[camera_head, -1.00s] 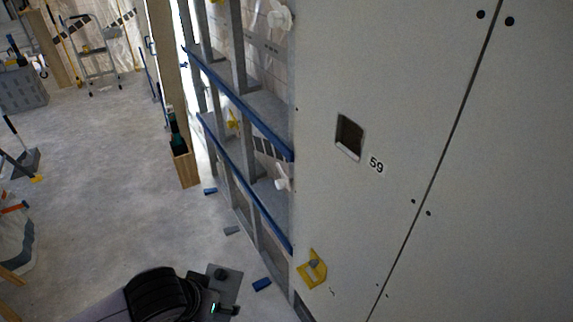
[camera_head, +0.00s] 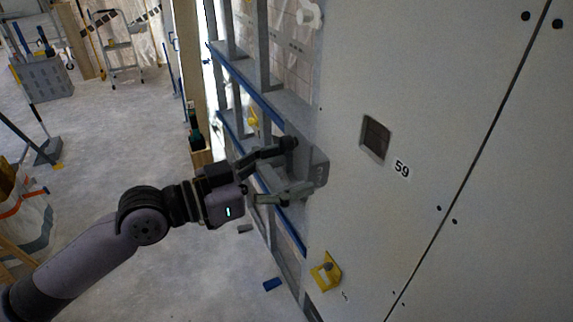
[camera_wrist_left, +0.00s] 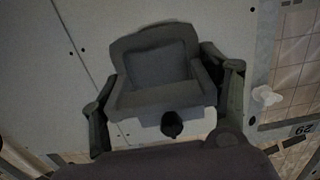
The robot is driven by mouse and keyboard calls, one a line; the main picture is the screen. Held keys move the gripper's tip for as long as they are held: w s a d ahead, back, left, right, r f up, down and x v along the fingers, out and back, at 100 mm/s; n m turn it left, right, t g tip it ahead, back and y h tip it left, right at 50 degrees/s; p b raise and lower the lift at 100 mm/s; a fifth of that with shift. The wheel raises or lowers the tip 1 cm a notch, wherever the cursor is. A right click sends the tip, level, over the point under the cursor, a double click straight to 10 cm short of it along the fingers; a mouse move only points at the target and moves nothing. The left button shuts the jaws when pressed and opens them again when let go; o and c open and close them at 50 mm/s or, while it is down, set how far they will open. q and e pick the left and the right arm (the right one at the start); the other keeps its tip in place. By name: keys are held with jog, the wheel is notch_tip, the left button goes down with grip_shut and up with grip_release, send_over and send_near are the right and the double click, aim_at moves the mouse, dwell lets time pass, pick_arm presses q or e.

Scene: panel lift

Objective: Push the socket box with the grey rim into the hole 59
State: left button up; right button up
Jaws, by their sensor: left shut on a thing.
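The square hole (camera_head: 375,139) is cut in the pale wall panel (camera_head: 450,80), with the number 59 printed at its lower right. My left gripper (camera_head: 303,166) is closed around a grey socket box (camera_head: 318,168). In the head view the box appears left of the hole, near the panel's left edge, apart from the hole. In the left wrist view the grey box (camera_wrist_left: 158,65) fills the middle between the two fingers, with the panel behind it. The hole does not show in that view. My right gripper is not in view.
A metal stud frame with blue rails (camera_head: 262,105) stands left of the panel. A yellow bracket (camera_head: 326,270) is low on the panel. A ladder, a grey crate (camera_head: 42,78) and tools stand at the far left. The floor between is mostly clear.

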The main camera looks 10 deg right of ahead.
aim_at(322, 154)
pick_arm(q)
jog(key=shift+d+r, duration=0.2)
jog(key=shift+r, duration=0.6)
jog(key=shift+w+d+r+p, duration=0.1)
jog(key=shift+w+d+p, duration=0.1)
jog(key=shift+d+p, duration=0.25)
jog(key=p+x, duration=0.2)
jog(key=x, duration=0.2)
jog(key=p+x, duration=0.1)
jog(key=x, duration=0.4)
jog(key=shift+w+d, duration=0.1)
jog(key=shift+d, duration=0.1)
jog(key=shift+d, duration=0.2)
